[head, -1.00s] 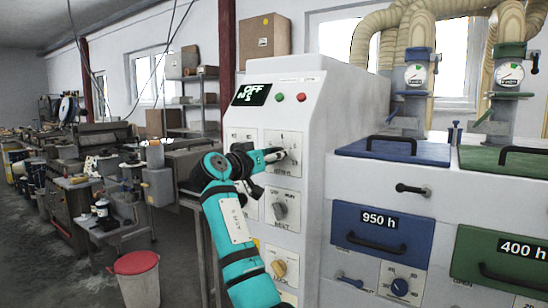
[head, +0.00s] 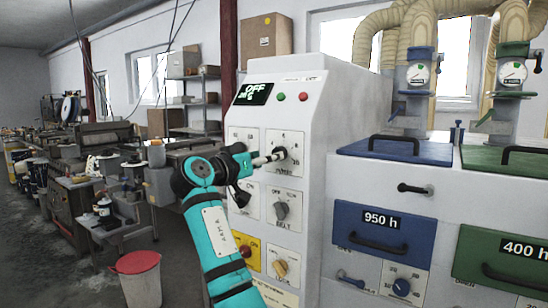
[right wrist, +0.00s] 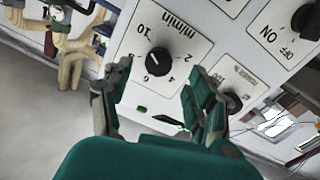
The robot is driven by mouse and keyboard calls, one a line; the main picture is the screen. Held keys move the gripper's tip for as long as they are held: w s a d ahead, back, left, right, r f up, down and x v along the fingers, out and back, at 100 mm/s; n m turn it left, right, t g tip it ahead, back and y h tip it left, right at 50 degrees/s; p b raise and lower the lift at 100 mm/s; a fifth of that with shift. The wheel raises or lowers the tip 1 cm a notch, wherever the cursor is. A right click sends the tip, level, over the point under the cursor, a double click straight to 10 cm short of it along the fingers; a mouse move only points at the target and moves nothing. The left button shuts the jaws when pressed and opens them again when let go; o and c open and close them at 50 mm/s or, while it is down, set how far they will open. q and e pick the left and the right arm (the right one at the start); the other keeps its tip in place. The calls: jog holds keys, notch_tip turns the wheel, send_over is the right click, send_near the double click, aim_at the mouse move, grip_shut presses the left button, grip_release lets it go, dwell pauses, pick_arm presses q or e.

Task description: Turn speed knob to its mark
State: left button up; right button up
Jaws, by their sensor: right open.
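The speed knob (head: 279,153) is a black knob on a white dial plate at the upper right of the machine's control panel. In the right wrist view the knob (right wrist: 158,60) has numbers around it and "m/min" above. Its exact pointer setting is hard to read. My right gripper (head: 262,160) is just left of the knob in the head view. In the right wrist view the gripper (right wrist: 156,80) is open, its fingers apart on either side of the knob and not visibly touching it. My left gripper is not in view.
A display (head: 253,94) reads "OFF" on top; its lower line is too small to read. Blue (head: 383,243) and green drawers are at right. A red-lidded bin (head: 138,279) stands at left.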

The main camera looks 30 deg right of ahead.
jog(key=v, duration=0.7)
jog(key=shift+a, duration=0.1)
